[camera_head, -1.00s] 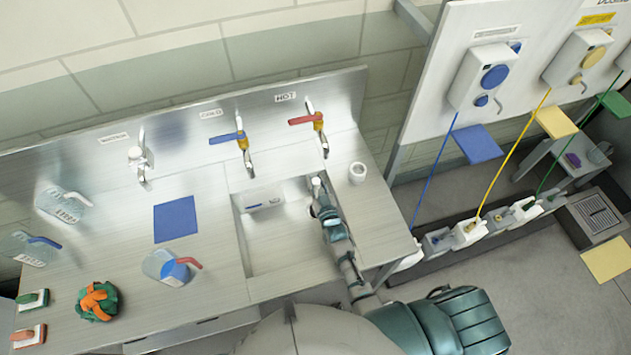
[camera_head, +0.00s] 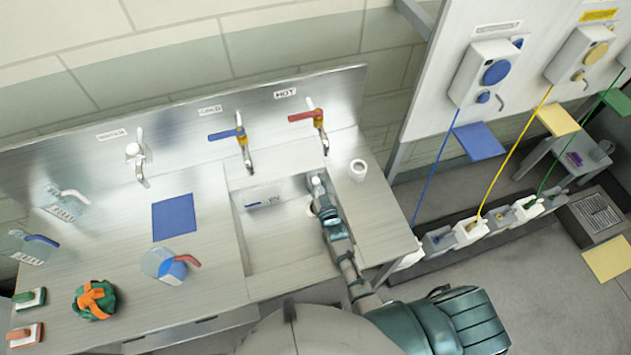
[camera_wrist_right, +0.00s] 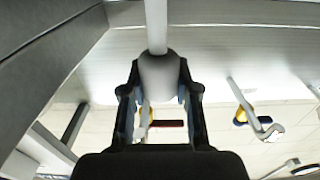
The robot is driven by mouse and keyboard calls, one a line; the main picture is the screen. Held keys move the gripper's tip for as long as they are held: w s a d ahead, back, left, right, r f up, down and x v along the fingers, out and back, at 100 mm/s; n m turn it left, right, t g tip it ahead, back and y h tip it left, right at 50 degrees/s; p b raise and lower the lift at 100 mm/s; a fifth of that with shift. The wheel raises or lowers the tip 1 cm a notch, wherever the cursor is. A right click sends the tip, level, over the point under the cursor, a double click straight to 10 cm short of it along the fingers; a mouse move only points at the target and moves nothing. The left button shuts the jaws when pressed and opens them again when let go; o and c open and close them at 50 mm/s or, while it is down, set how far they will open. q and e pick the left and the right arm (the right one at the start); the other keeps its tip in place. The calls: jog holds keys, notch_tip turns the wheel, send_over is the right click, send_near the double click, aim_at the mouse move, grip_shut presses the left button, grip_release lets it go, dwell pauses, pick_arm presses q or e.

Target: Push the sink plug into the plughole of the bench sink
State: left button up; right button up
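My right gripper (camera_head: 318,186) is over the right side of the bench sink (camera_head: 275,255), near its back corner. In the right wrist view its two fingers (camera_wrist_right: 159,95) are on either side of a pale tapered piece (camera_wrist_right: 160,72) with a white stalk, which appears to be the sink plug, and look shut on it. In the head view the pale piece (camera_head: 316,178) shows small at the gripper's tip. My left gripper is not in view.
Hot (camera_head: 318,130) and cold (camera_head: 243,145) taps stand behind the sink. A small white cup (camera_head: 358,170) is on the bench to the right. A blue mat (camera_head: 175,218), jugs (camera_head: 170,266) and a green-orange bundle (camera_head: 95,300) lie to the left.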

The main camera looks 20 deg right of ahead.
jog(key=o, duration=0.4)
jog(key=shift+s+f, duration=0.1)
jog(key=shift+f, duration=0.25)
jog(key=shift+f, duration=0.1)
